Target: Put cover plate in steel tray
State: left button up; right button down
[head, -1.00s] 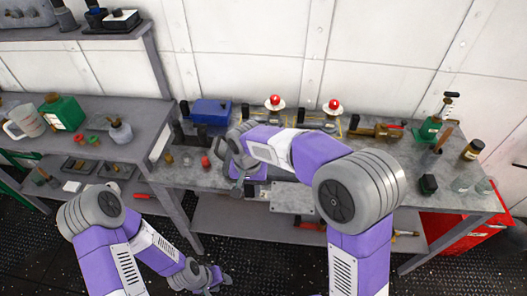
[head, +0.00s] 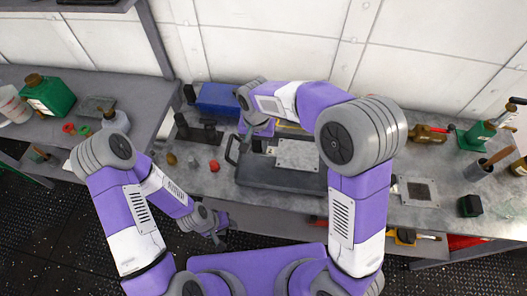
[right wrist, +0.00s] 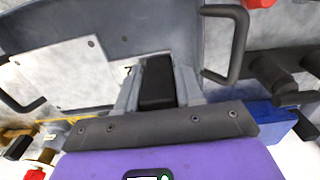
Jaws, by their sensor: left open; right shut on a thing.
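The cover plate (head: 298,153) is a pale flat plate with small holes and a black block at its left side. My right gripper (head: 258,137) is shut on that block; the right wrist view shows the black block (right wrist: 157,82) between the grey fingers, with the pale plate (right wrist: 65,75) to the left. The steel tray (head: 280,183) is dark grey with a loop handle at its left, and lies on the bench. The plate is over the tray's inside; I cannot tell whether it touches the floor. My left gripper (head: 215,228) is open and empty, in front of the bench.
A blue box (head: 217,98) stands behind the tray. A red piece (head: 214,166) lies left of it. To the right are a flat panel with a dark square (head: 418,192), a brass part (head: 425,134) and a green tool (head: 476,137). My right forearm hides part of the bench.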

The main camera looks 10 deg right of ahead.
aim_at(258, 152)
jog(key=shift+f+b, duration=0.5)
jog(key=shift+f, duration=2.3)
jog(key=shift+f, duration=0.2)
jog(key=c, duration=0.7)
grip_release()
jog(key=shift+r, duration=0.2)
jog(key=shift+w+r, duration=0.1)
jog(key=shift+r, duration=0.2)
notch_tip(258, 152, up, 12)
jog(key=shift+f+p, duration=0.25)
jog(key=shift+p, duration=0.95)
